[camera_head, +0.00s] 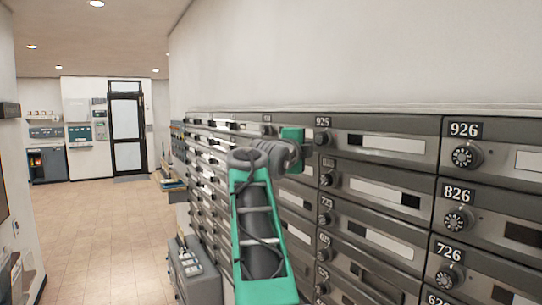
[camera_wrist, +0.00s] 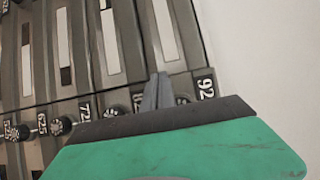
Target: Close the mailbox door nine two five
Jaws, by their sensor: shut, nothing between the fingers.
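Mailbox door 925 (camera_head: 380,143) is in the top row in the head view, left of door 926. It looks flush with the bank front. It has a number plate, a dial, a dark window and a pale label strip. In the wrist view, a door (camera_wrist: 175,35) whose plate shows only "92" lies just beyond my fingers. My gripper (camera_head: 308,148) is beside the left end of door 925, by its dial. In the wrist view its fingers (camera_wrist: 158,88) are together and empty, in front of that door's number end. I cannot tell whether they touch it.
Door 926 (camera_head: 500,147) is at the right, with door 825 (camera_head: 380,190) below door 925. A grey cabinet (camera_head: 196,270) stands on the floor at the left of the bank. The tiled floor (camera_head: 100,225) further left is open.

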